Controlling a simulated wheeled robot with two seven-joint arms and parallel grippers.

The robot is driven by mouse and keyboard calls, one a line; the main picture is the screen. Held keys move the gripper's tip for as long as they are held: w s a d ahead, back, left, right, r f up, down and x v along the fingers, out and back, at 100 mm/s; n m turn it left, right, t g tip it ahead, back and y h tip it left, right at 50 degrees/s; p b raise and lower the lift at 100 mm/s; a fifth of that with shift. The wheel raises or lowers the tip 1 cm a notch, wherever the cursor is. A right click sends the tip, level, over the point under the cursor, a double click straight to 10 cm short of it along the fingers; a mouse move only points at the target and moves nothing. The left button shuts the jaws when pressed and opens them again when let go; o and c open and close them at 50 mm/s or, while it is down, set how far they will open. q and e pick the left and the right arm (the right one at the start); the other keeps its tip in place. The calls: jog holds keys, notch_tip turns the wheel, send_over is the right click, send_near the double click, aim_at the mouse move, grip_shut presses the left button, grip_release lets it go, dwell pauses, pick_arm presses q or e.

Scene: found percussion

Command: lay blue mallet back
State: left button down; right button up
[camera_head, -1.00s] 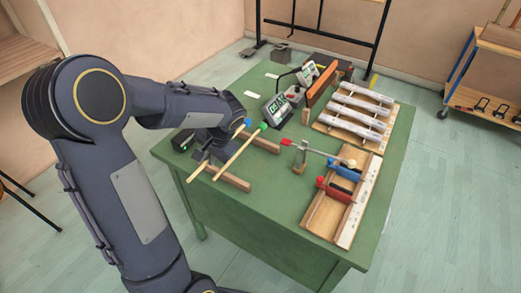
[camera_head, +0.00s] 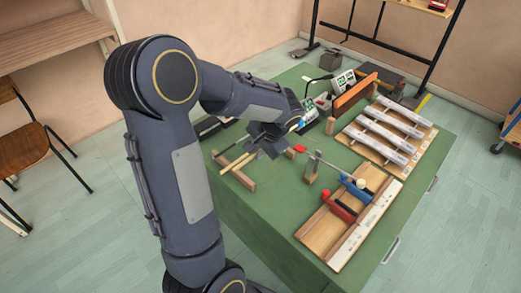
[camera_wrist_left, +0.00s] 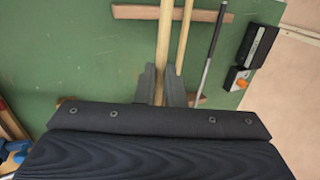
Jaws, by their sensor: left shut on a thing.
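My left gripper (camera_head: 268,146) is shut on the wooden handle of the blue mallet, which runs between its fingers in the left wrist view (camera_wrist_left: 164,45). The mallet's blue head (camera_head: 301,124) shows just past the gripper in the head view. A second pale wooden stick (camera_wrist_left: 185,30) lies beside the held handle, and a thin grey rod (camera_wrist_left: 212,48) lies farther right. Below them is a wooden bar (camera_wrist_left: 135,12) on the green table. My gripper and wrist hide the middle of the sticks and part of the bars. I cannot tell whether the handle touches the bar.
A red-headed beater (camera_head: 300,148) rests by a wooden block (camera_head: 311,169). Beyond it are a wooden tray (camera_head: 322,228) with red and blue clamps and a rack of metal bars (camera_head: 388,134). A small black device (camera_wrist_left: 259,45) lies right of the rod. The front of the green table (camera_head: 262,225) is clear.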

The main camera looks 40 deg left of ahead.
pick_arm(q)
jog(key=shift+f+b, duration=2.9)
jog(key=shift+f, duration=0.3)
jog(key=shift+f+b, duration=0.3)
jog(key=c, duration=1.5)
grip_release()
jog(key=shift+o, duration=0.2)
jog(key=p+v, duration=0.1)
jog(key=v, duration=0.6)
jog(key=shift+r, duration=0.35)
jog(key=shift+d, duration=0.1)
